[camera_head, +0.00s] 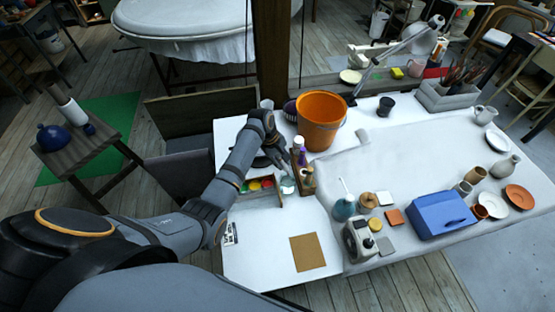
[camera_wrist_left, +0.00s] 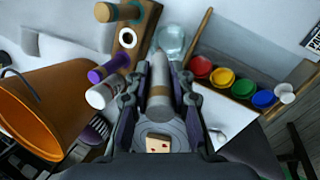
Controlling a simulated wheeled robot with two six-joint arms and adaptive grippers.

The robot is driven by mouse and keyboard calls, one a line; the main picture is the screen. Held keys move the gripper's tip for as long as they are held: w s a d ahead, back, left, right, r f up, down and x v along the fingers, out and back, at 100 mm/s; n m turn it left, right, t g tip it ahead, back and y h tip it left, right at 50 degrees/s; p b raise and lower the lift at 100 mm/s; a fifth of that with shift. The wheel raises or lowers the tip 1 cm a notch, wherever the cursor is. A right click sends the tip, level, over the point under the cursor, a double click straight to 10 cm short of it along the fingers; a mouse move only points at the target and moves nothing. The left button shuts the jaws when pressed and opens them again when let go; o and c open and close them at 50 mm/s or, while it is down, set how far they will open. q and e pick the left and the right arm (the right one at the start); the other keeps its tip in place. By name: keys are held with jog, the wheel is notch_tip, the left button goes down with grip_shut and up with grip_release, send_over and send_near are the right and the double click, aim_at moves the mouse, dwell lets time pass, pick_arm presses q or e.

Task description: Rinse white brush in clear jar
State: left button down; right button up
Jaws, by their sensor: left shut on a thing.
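My left gripper (camera_head: 277,150) is over the back left part of the white table. In the left wrist view, my left gripper (camera_wrist_left: 160,98) is shut on a pale, tapered rod, which looks like the white brush (camera_wrist_left: 160,75). Its narrow end points toward the clear jar. The clear jar (camera_wrist_left: 171,42) stands just beyond that end, and it also shows in the head view (camera_head: 288,186) in front of the gripper. I cannot tell whether the brush tip is over the jar or short of it. My right gripper is not in view.
An orange bucket (camera_head: 320,118) stands close to the right of the gripper. A wooden holder with bottles (camera_head: 300,160) is beside the jar. A paint tray (camera_wrist_left: 242,98) with coloured pots is on the other side. A blue box (camera_head: 440,214) sits farther right. The table's front left is mostly clear.

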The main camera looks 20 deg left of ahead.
pick_arm(q)
jog(key=shift+f, duration=0.3)
jog(key=shift+f+b, duration=0.2)
jog(key=shift+b, duration=0.3)
notch_tip(320, 180, down, 3)
jog(key=shift+s+a+r+b, duration=0.1)
jog(key=shift+s+r+b, duration=0.05)
jog(key=shift+b, duration=1)
notch_tip(320, 180, down, 3)
jog(key=shift+r+b, duration=0.15)
jog(key=shift+b, duration=0.5)
jog(key=shift+f, duration=0.55)
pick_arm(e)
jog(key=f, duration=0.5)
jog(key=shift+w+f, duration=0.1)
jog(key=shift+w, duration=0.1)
pick_arm(q)
jog(key=shift+r, duration=0.1)
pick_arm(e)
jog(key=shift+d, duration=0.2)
